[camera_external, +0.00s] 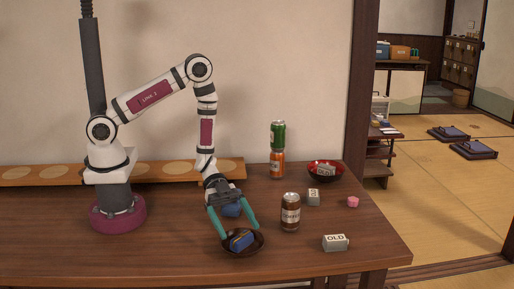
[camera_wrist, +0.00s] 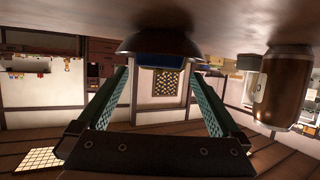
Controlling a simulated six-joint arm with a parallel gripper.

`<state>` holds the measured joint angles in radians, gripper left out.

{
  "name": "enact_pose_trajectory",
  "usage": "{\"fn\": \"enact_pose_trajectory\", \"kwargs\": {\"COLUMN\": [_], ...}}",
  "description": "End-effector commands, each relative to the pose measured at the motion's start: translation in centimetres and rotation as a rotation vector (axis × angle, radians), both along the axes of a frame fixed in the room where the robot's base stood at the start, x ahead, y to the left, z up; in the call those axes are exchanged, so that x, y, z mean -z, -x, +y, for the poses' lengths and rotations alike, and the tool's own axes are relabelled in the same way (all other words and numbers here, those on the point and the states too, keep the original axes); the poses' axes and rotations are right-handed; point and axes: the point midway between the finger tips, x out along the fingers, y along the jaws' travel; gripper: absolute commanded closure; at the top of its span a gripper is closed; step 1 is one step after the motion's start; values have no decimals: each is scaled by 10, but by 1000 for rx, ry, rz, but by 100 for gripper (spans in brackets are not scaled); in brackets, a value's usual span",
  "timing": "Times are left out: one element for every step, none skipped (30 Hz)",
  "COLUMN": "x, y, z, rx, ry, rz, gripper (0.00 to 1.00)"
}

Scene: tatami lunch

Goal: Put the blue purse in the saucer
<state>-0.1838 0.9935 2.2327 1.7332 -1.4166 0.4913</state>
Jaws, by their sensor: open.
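The dark round saucer (camera_external: 243,254) is on the table in front of my arm. A blue purse with some yellow on it (camera_external: 242,241) sits inside the saucer. My gripper (camera_external: 240,232) is open, with its two teal fingers apart and their tips close to the saucer's rim on either side of the purse. I cannot tell whether they touch it. A second blue thing (camera_external: 232,210) shows between the fingers, partly hidden; I cannot tell what it is. In the wrist view, the saucer (camera_wrist: 160,42) and the blue purse (camera_wrist: 160,62) lie beyond the open fingers.
A brown can (camera_external: 290,212) stands right of the saucer. A green can (camera_external: 277,134) is on an orange can (camera_external: 277,163) behind. A red bowl (camera_external: 325,170) holds a grey block. Other grey blocks (camera_external: 335,243) and a pink item (camera_external: 352,202) lie to the right.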

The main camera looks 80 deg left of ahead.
Motion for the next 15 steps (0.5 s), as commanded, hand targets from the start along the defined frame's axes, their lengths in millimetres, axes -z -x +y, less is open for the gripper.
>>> {"fn": "enact_pose_trajectory", "kwargs": {"x": [-5,-8,-12,-15,-18,-22,-25,-28,-31,-33,-35,-37,-38,-39,-39], "y": [3,6,9,12,15,19,22,24,28,30,31,33,34,36,36], "z": [11,18,27,34,41,50,57,63,70,74,78,82,85,86,87], "rx": [-6,-6,-7,-6,-6,-7,-7,-6,-5,-4,-6,-2,-2,-1,-1], "ry": [-1,-1,-1,-1,-1,-1,-1,-2,-1,-1,-1,-1,-1,-1,-1], "rz": [-1,-1,-3,-2,-3,-3,-3,-4,-3,-3,-2,-2,-2,-1,-1], "gripper": [0,0,0,0,0,0,0,0,0,0,0,0,0,0,0]}}
